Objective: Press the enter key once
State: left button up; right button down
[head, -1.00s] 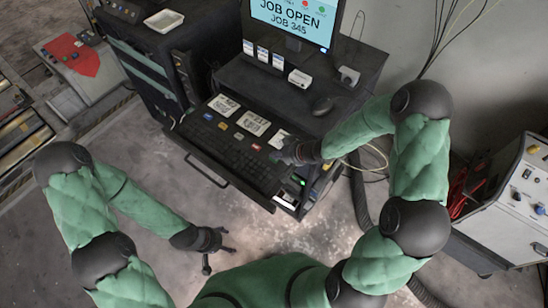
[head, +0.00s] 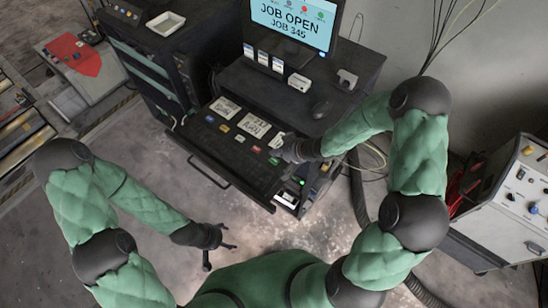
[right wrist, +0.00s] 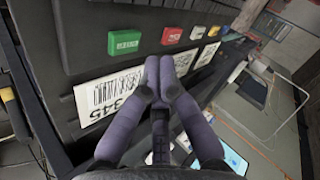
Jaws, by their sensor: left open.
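The dark keyboard drawer (head: 226,157) is pulled out below the monitor, with a row of small coloured keys and white barcode cards on it. I cannot make out which key is enter. The green key (right wrist: 124,42) and red key (right wrist: 172,36) show in the right wrist view. My right gripper (right wrist: 160,65) is shut and empty, its fingertips over a barcode card (right wrist: 103,98) just below these keys. I cannot tell whether they touch. In the head view the right gripper (head: 282,150) is at the drawer's right part. My left gripper (head: 226,237) is open and empty, away from the drawer.
The monitor (head: 291,24) reads "JOB OPEN JOB 345". A drawer handle bar (head: 210,176) sticks out in front. A grey control cabinet (head: 515,205) stands at the right.

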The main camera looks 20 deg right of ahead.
aim_at(276, 161)
jog(key=shift+r+p, duration=1.5)
jog(key=shift+r, duration=0.2)
jog(key=shift+f, duration=0.1)
